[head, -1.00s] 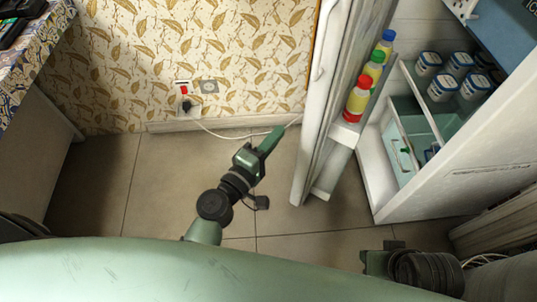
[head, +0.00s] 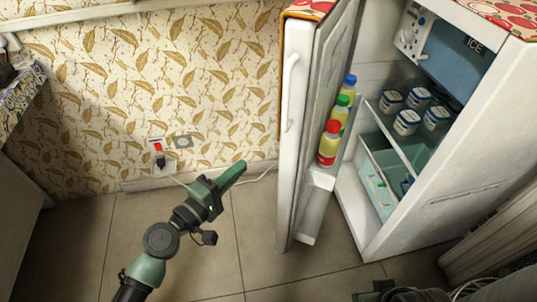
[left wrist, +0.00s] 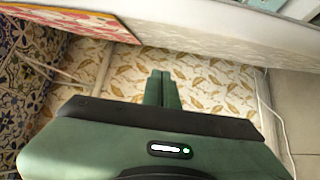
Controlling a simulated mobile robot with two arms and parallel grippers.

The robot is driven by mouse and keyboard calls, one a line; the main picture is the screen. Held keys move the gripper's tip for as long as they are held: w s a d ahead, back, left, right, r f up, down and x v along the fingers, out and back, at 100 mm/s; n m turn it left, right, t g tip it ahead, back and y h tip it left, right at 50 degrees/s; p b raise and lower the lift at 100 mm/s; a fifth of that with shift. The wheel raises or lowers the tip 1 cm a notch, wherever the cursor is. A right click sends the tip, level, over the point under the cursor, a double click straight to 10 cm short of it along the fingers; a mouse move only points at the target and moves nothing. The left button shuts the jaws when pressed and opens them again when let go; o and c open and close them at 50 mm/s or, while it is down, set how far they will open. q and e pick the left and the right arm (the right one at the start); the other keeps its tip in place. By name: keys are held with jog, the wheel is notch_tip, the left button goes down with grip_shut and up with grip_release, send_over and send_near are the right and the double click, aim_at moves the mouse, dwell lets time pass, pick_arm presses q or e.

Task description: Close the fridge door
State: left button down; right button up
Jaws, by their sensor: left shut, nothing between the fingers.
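The white fridge door (head: 297,130) stands wide open in the head view, its handle (head: 290,90) on the left face and bottles on its inner shelf. The fridge body (head: 440,160) is to its right, with the inside exposed. My left gripper (head: 240,167) is shut and empty, left of the door and apart from it, its fingers pointing up and right toward it. In the left wrist view the shut fingers (left wrist: 161,88) show in the middle, with a pale fridge panel (left wrist: 215,38) across the upper right. A dark part of my right arm shows at the bottom edge; its jaws cannot be made out.
A red, yellow and green bottle row (head: 338,130) stands in the door. White tubs (head: 406,122) sit on a fridge shelf. A plug and socket (head: 160,160) with a white cable are on the wall. The tiled floor (head: 190,265) left of the door is clear.

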pick_arm(q)
jog(key=w+d+p, duration=0.1)
jog(key=w+d, duration=0.6)
jog(key=d, duration=0.2)
jog(key=shift+w+p, duration=0.2)
jog(key=shift+p, duration=0.15)
pick_arm(e)
jog(key=shift+s+d+r, duration=0.1)
jog(key=shift+s+r, duration=0.1)
jog(key=shift+r, duration=0.25)
pick_arm(q)
jog(key=shift+s+d+r, duration=0.1)
